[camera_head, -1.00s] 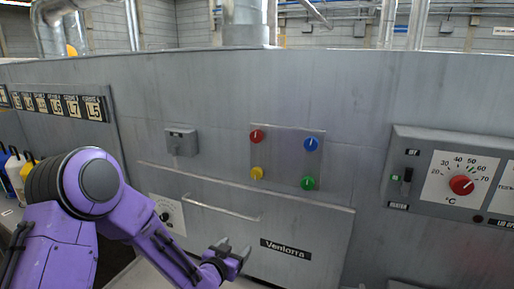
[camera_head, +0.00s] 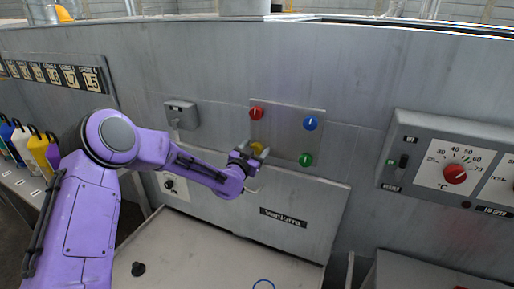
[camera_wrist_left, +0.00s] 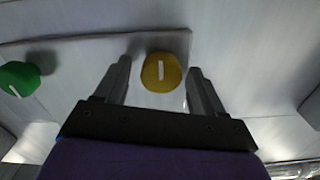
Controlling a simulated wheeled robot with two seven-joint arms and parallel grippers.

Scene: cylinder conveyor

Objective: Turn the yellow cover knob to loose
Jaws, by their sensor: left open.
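The yellow cover knob (camera_wrist_left: 161,72) is on a grey square plate and has a white line mark. In the left wrist view it sits between the two open fingers of my left gripper (camera_wrist_left: 160,85), with a gap on both sides. In the head view the yellow knob (camera_head: 257,148) is partly hidden by my left gripper (camera_head: 255,155), which is right at it. A red knob (camera_head: 257,113), a blue knob (camera_head: 310,122) and a green knob (camera_head: 305,159) share the plate. The green knob also shows in the left wrist view (camera_wrist_left: 19,78). My right gripper is not in view.
A temperature panel with a red dial (camera_head: 455,173) is at the right. A small grey box (camera_head: 182,114) is left of the knob plate. A cover labelled Ventorra (camera_head: 283,217) and a light tray (camera_head: 200,255) lie below. Bottles (camera_head: 40,150) stand at far left.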

